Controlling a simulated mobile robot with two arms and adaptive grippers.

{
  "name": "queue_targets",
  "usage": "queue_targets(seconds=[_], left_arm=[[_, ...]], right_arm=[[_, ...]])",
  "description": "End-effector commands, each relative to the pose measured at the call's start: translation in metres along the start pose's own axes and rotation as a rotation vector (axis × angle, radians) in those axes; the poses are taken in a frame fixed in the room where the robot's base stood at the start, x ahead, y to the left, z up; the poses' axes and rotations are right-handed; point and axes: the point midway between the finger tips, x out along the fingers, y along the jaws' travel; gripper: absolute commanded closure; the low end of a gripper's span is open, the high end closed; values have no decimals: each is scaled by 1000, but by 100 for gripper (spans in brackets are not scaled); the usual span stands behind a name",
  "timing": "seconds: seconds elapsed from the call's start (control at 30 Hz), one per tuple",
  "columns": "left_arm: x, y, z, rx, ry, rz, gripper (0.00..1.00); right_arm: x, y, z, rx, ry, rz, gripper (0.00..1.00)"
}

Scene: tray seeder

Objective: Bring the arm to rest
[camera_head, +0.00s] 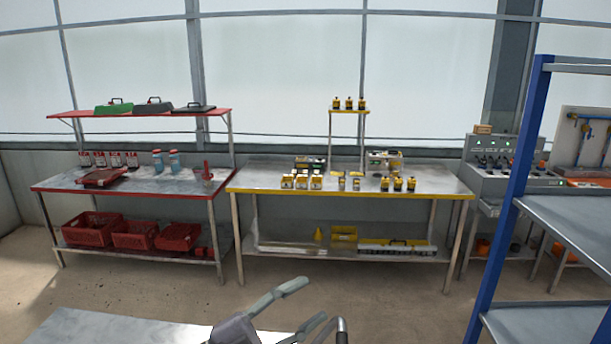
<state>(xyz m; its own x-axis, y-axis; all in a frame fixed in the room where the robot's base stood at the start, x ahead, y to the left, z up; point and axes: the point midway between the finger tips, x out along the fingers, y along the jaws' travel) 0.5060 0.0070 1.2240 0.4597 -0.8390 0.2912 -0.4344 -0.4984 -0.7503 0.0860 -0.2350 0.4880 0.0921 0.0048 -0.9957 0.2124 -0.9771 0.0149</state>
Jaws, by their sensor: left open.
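My left gripper (312,300) shows at the bottom centre of the head view, with its grey-green fingers spread apart. It is open, and nothing shows between its fingers. It is partly cut off by the lower picture edge, in front of a pale metal surface (120,328). I cannot tell whether it touches that surface. My right gripper is not in view.
A red-edged bench (130,187) with red crates (92,229) below stands at the back left. A yellow-edged bench (280,191) holds small yellow items. A blue-post shelf (505,200) stands at the right. Open floor (370,285) lies between.

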Motion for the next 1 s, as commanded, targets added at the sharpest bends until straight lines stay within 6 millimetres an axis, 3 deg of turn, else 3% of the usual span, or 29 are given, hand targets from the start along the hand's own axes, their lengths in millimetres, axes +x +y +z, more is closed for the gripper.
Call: queue_targets(seconds=[0.1, 0.23, 0.33, 0.47, 0.6, 0.7, 1.0], left_arm=[[-28, -32, 24, -140, -179, -310, 57], [-87, -36, 73, -304, -482, -548, 57], [-147, -8, 108, -445, -764, -642, 57], [-221, 53, 129, -623, -1113, -642, 57], [-279, 118, 122, -778, -1390, -552, 57], [-307, 153, 108, -862, -1524, -474, 57], [-361, 230, 53, -1064, -1784, -224, 57]], right_arm=[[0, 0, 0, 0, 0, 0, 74], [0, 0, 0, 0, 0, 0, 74], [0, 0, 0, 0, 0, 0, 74], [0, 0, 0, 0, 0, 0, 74], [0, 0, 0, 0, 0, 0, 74], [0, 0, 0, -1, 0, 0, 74], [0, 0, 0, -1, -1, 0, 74]])
